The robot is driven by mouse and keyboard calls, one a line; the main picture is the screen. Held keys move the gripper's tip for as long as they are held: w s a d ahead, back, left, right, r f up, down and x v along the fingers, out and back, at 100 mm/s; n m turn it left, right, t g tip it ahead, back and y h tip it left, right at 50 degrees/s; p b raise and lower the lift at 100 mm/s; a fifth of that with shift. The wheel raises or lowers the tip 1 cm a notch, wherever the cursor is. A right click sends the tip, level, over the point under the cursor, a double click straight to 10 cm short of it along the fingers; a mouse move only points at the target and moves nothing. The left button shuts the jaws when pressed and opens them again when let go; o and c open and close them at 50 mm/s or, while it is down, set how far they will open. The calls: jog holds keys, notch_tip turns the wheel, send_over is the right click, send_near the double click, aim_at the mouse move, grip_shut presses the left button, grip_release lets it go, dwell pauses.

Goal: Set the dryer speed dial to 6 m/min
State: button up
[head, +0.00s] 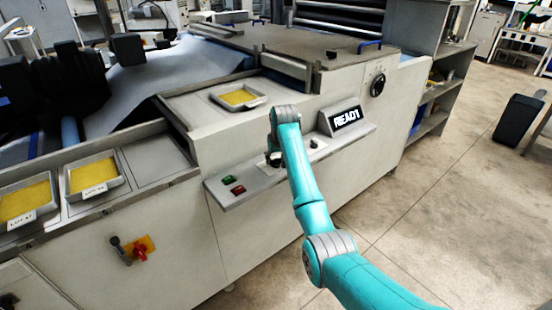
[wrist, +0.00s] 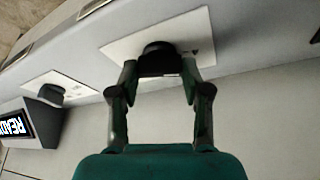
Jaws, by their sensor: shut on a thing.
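My gripper (wrist: 159,70) is shut on a black round dial (wrist: 158,50) in the wrist view, with one finger on each side of it. The dial sits on a white plate (wrist: 118,48) on the machine's sloped control shelf. Print on the plate is too small and covered to read, so I cannot tell its setting. In the head view my gripper (head: 275,158) is at the left knob of the shelf and mostly hidden behind my wrist. A second black knob (wrist: 50,92) on its own white plate is apart from my gripper; it also shows in the head view (head: 313,144).
A display (head: 347,118) reading READY stands to the right on the shelf. Green (head: 226,180) and red (head: 238,190) buttons lie to the left. A larger black dial (head: 377,85) is on the upper panel. Trays (head: 238,109) of yellow material sit on the machine. Open floor lies right.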

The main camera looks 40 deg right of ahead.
jog(key=m+g+h, duration=0.1)
jog(key=m, duration=0.3)
jog(key=shift+w+a, duration=0.1)
jog(key=shift+a, duration=0.05)
jog(key=shift+m+g+h, duration=0.6)
jog(key=shift+m+h, duration=0.1)
jog(key=shift+m, duration=1.6)
jog(key=o, duration=1.2)
jog(key=shift+c, duration=0.2)
jog(key=shift+r, duration=0.1)
jog(key=v, duration=1.1)
jog(key=shift+a+r, duration=0.25)
jog(key=shift+r, duration=0.05)
